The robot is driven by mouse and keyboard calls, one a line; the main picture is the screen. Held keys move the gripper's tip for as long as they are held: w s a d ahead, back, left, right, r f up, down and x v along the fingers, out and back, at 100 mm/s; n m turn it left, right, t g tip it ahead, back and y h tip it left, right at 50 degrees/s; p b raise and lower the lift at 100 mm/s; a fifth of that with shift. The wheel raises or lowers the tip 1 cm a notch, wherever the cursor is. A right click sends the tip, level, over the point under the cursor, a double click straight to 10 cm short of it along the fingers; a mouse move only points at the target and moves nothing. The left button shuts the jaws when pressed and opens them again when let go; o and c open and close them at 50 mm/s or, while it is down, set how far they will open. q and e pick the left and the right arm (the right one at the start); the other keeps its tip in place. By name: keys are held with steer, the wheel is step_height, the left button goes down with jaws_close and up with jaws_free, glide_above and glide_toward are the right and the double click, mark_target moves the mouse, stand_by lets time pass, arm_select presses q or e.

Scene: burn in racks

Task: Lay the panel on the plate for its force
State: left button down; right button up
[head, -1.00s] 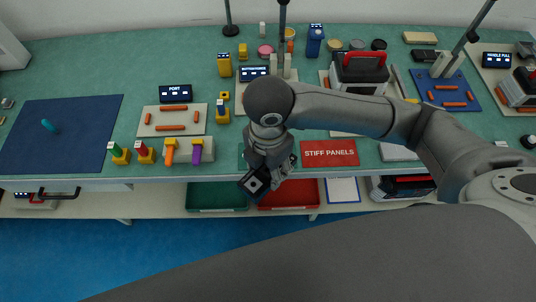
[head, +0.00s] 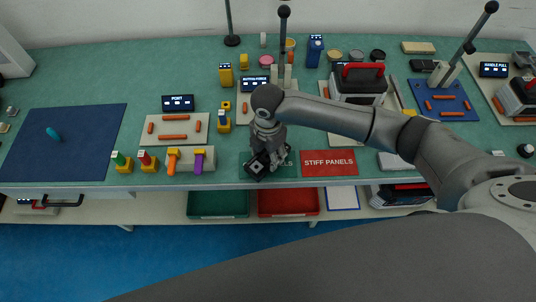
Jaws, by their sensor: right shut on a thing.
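My right gripper (head: 268,155) reaches in from the right and is at the front edge of the table. It is shut on a small dark square panel (head: 254,167) with a pale square on its face. The panel is over the left part of a green plate (head: 287,171); I cannot tell whether they touch. The gripper hides part of the green plate's lettering, leaving only the end of a word. A red plate (head: 329,163) reading "STIFF PANELS" lies just right of it, bare. My left gripper is not in view.
A tall black lever (head: 285,45) stands behind my gripper. A green tray (head: 218,204) and a red tray (head: 289,203) sit below the table edge.

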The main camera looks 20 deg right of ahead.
mark_target(268, 158)
steer(key=shift+f, duration=0.8)
steer(key=shift+f, duration=0.15)
steer(key=o, duration=1.2)
steer(key=shift+c, duration=0.2)
step_height(268, 158, up, 12)
steer(key=b, duration=0.1)
